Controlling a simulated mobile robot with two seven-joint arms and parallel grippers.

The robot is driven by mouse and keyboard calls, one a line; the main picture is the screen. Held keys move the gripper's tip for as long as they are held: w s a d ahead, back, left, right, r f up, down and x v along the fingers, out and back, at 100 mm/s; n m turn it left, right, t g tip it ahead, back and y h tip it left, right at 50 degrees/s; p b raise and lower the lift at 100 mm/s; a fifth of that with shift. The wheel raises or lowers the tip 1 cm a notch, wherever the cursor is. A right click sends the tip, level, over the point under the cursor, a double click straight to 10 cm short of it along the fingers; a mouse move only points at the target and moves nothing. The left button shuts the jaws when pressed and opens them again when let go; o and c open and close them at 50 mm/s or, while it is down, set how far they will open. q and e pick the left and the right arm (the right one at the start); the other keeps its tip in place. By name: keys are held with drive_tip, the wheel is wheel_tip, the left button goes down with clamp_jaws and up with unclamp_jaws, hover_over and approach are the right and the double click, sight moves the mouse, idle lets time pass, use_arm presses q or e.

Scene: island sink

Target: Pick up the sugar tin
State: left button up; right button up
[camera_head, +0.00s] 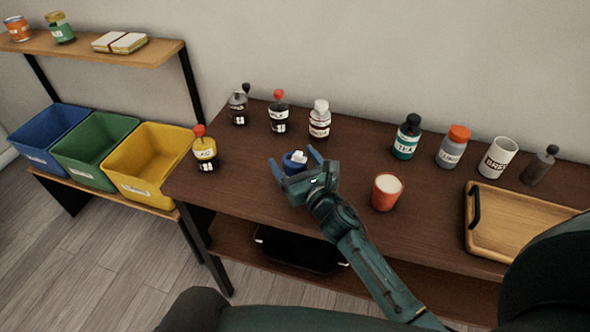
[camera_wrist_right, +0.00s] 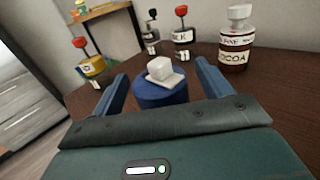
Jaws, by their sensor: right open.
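The sugar tin appears to be the small blue round tin (camera_head: 291,166) with a white cube-shaped knob on its lid; no label on it can be read. It stands upright on the dark brown table. My right gripper (camera_head: 293,157) is open, with one blue finger on each side of the tin. In the right wrist view the blue tin (camera_wrist_right: 161,94) sits between the two fingers, with small gaps visible on both sides. Its lower part is hidden by the gripper's palm. My left gripper is not in view.
A cocoa jar (camera_head: 320,119) and two shaker-like bottles stand behind the tin. A yellow bottle (camera_head: 205,150) is at the table's left edge. A red cup (camera_head: 386,192) stands right of my gripper. A wooden tray (camera_head: 520,215) lies farther right, with several containers behind.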

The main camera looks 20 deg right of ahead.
drive_tip(key=shift+w+a, duration=0.15)
drive_tip(key=shift+w, duration=0.5)
drive_tip(key=shift+c, duration=0.5)
drive_tip(key=c, duration=1)
